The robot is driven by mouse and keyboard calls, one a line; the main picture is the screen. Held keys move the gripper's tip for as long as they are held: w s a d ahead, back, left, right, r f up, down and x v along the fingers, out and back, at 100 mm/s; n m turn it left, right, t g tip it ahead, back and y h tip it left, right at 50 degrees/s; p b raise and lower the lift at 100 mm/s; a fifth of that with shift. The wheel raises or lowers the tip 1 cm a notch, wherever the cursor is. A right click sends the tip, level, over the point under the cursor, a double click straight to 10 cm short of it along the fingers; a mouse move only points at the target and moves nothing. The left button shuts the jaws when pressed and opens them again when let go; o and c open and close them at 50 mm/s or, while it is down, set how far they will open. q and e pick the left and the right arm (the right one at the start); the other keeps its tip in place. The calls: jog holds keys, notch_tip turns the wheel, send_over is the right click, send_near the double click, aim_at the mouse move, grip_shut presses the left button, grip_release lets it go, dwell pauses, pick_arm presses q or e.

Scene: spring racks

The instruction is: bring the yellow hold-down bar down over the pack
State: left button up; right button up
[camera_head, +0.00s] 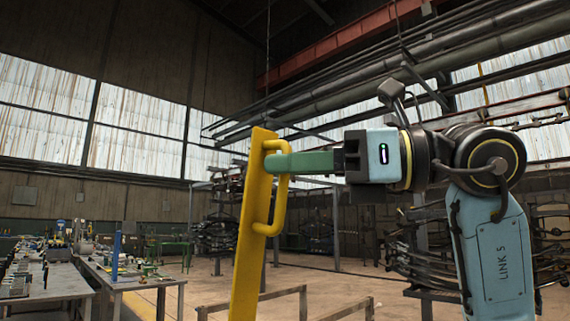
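The yellow hold-down bar (249,240) stands nearly upright in the middle of the head view, its top leaning slightly right. Its lower end runs out of the bottom of the picture. A yellow loop handle (278,213) sits on its right side near the top. My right gripper (276,163) comes in from the right, with its green fingers level at the upper part of the handle. The pack is not in view. My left gripper is not in view.
Workbenches (160,282) with tools and a blue post (116,256) stand at the lower left. Racks of dark springs (218,236) stand behind the bar and behind my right arm.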

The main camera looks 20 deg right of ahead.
jog(key=shift+w+a, duration=0.35)
jog(key=shift+a, duration=0.1)
grip_shut()
